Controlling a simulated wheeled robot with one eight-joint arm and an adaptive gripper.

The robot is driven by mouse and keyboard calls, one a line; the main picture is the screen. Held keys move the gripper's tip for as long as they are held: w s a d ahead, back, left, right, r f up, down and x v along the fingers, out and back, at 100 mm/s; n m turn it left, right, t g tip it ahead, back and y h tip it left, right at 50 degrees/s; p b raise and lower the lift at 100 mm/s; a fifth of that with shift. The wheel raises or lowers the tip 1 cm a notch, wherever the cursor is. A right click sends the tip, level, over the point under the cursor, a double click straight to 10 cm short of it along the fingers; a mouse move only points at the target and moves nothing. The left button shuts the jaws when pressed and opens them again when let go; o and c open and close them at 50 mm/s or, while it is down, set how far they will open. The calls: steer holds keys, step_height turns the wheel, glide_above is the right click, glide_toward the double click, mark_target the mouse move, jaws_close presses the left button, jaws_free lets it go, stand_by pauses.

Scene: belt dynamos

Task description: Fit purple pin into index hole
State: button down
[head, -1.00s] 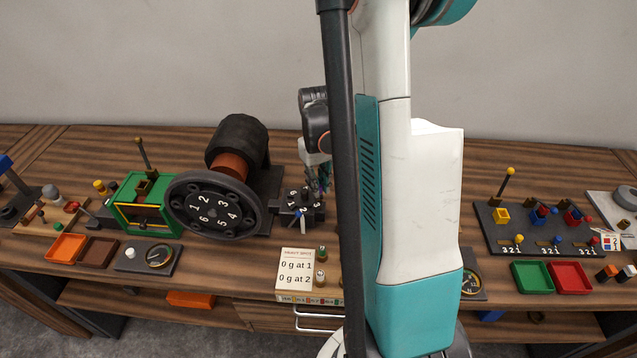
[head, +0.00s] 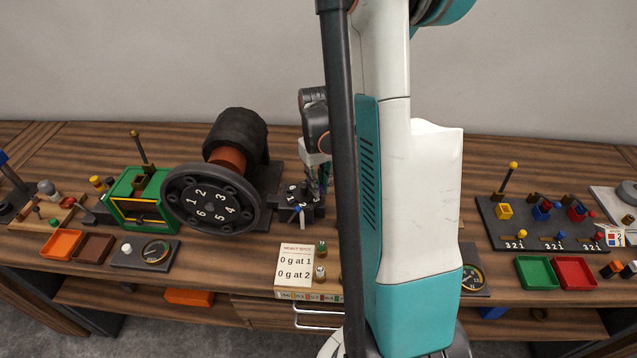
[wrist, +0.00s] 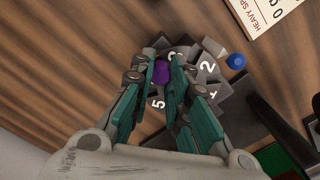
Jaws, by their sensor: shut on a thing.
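The purple pin (wrist: 162,72) shows in the wrist view between the fingertips of my gripper (wrist: 163,68), which is shut on it. The pin is over a dark block with a ring of white numbers (wrist: 190,75), close to its face. I cannot tell whether the pin's tip is in a hole; the index hole is hidden under the fingers. In the head view the numbered block (head: 298,196) is beside the large numbered wheel (head: 210,203). My gripper (head: 318,182) is at its right side, partly hidden by my arm, and the pin cannot be made out there.
A blue knob (wrist: 236,62) sticks out from the block. The "heavy spot" card box (head: 294,266) stands in front of it, with small pegs (head: 320,272) alongside. The green-framed box (head: 140,200) is left of the wheel. Green (head: 535,271) and red trays are at right.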

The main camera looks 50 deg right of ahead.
stand_by(0.3)
steer(key=shift+w+r+p, duration=0.1)
steer(key=shift+r+p, duration=0.5)
steer(key=shift+r, duration=0.3)
steer(key=shift+b, duration=0.45)
stand_by(1.4)
steer(key=shift+f+b, duration=0.9)
steer(key=shift+f, duration=0.2)
steer(key=c, duration=1.5)
jaws_free()
steer(key=shift+o, duration=0.2)
steer(key=shift+a, duration=0.1)
steer(key=shift+r, duration=0.1)
step_height(320, 180, up, 12)
steer(key=shift+w, duration=0.2)
